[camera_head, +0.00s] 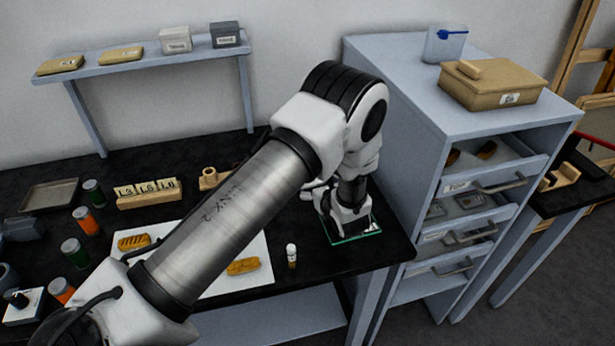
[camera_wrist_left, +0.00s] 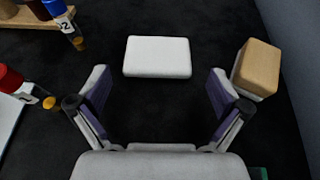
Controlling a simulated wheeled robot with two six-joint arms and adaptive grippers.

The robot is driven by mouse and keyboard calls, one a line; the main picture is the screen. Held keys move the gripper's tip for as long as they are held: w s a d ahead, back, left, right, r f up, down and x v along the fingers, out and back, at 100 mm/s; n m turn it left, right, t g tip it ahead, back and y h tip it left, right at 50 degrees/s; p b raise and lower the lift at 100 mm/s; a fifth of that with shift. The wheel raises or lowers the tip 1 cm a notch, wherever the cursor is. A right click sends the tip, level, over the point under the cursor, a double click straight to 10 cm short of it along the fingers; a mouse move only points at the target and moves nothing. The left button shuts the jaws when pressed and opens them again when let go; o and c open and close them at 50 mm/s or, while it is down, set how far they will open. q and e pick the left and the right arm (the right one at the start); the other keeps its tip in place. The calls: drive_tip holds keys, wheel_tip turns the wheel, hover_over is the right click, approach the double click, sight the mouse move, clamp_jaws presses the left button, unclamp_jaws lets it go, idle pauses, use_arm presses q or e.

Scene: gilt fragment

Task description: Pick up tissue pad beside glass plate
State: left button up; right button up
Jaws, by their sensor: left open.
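The tissue pad (camera_wrist_left: 157,57) is a white rounded rectangle lying flat on the black worktop in the left wrist view. My left gripper (camera_wrist_left: 158,85) is open and empty, with its fingers spread to either side of the pad's near edge, and I see no contact. In the head view the left gripper (camera_head: 349,216) points down over the right end of the bench, at the glass plate, and the pad is hidden behind my arm. The glass plate (camera_head: 368,234) shows as a clear sheet with green edges. Its green edge also shows at the bottom right of the left wrist view (camera_wrist_left: 259,173).
A wood-topped block with a white base (camera_wrist_left: 258,67) stands just right of the right finger. A white-capped vial (camera_head: 291,254) stands by the white sheet (camera_head: 258,275). A grey drawer cabinet (camera_head: 405,130) rises right of the bench.

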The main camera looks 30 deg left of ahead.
use_arm(q)
drive_tip(key=x, duration=0.4)
drive_tip(key=shift+a+f+p, duration=0.2)
drive_tip(key=shift+p, duration=0.15)
drive_tip(key=shift+s+d+r, duration=0.1)
drive_tip(key=c, duration=0.5)
drive_tip(key=shift+c, duration=0.2)
